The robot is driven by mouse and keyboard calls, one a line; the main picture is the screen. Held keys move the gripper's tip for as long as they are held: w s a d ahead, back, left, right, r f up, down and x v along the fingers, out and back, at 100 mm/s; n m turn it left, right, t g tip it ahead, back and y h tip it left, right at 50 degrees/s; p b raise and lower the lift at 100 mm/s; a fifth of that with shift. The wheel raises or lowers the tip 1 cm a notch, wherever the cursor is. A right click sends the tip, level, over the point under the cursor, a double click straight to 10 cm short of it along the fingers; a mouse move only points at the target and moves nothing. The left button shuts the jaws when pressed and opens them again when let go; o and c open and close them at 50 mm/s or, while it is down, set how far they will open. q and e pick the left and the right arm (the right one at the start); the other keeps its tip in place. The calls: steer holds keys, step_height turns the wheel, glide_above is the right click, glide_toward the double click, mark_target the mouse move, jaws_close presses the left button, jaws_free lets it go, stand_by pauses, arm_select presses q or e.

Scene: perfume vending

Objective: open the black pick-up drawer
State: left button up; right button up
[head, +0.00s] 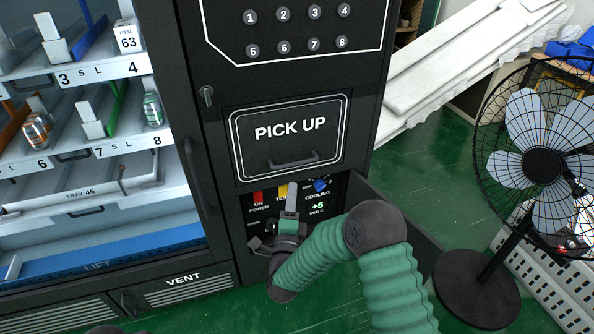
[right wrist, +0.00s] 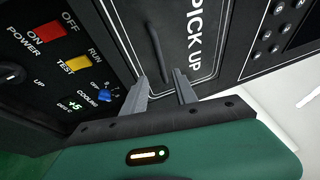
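The black pick-up drawer (head: 255,150) is a dark panel with a white outline and the words PICK UP, and it looks closed in the front of the vending machine. Its black bar handle (head: 293,160) runs across its lower part. In the right wrist view the drawer shows turned on its side, with the handle (right wrist: 155,42) just ahead of the fingers. My right gripper (head: 291,192) is below the handle, in front of the control panel. In the right wrist view its two fingers (right wrist: 161,82) are apart with nothing between them. My left gripper is not in view.
The control panel (head: 260,225) with red and yellow switches and a blue knob (head: 320,185) lies directly below the drawer. An open black flap (head: 395,215) stands out at its right.

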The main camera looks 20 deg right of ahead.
mark_target(295, 165)
steer(key=b+x, duration=0.1)
steer(key=x, duration=1.1)
steer(key=shift+w+b, duration=0.1)
steer(key=shift+b, duration=0.3)
steer(key=shift+a, duration=0.1)
steer(key=c, duration=0.7)
jaws_close()
steer(key=shift+f, duration=0.15)
